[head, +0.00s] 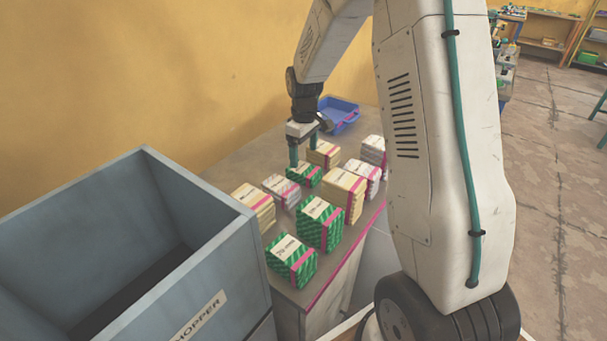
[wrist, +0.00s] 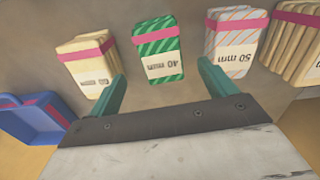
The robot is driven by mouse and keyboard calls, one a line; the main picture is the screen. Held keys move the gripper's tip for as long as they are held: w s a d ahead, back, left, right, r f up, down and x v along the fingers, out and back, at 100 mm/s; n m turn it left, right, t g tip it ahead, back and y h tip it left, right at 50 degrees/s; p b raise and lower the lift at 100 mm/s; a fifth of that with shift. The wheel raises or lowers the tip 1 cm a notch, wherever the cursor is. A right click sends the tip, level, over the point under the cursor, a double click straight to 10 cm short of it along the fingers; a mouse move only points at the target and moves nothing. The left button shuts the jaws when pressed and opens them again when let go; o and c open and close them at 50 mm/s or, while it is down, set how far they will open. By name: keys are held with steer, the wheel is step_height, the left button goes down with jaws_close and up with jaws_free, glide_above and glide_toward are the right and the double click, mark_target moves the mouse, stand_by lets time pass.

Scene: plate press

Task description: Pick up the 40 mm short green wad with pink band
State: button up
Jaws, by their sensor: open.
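The short green wad with a pink band (wrist: 159,55) stands on the table in the wrist view, and its label reads 40 mm. It also shows in the head view (head: 303,174), beneath and just in front of my gripper. My gripper (head: 304,155) is open and empty, pointing down over the table. In the wrist view its two green fingers (wrist: 160,82) are spread wide, with the green wad beyond them and roughly centred between them. The fingers do not appear to touch it.
A cream wad (wrist: 88,66) stands left and a striped 50 mm wad (wrist: 234,52) right of the green one. Larger green wads (head: 319,224) stand nearer. A blue tray (head: 341,112) lies at the back. The grey hopper (head: 130,235) has high walls at front left.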

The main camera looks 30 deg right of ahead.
mark_target(304, 168)
step_height(304, 168, down, 7)
steer(key=shift+a+r, duration=0.1)
steer(key=c, duration=1.1)
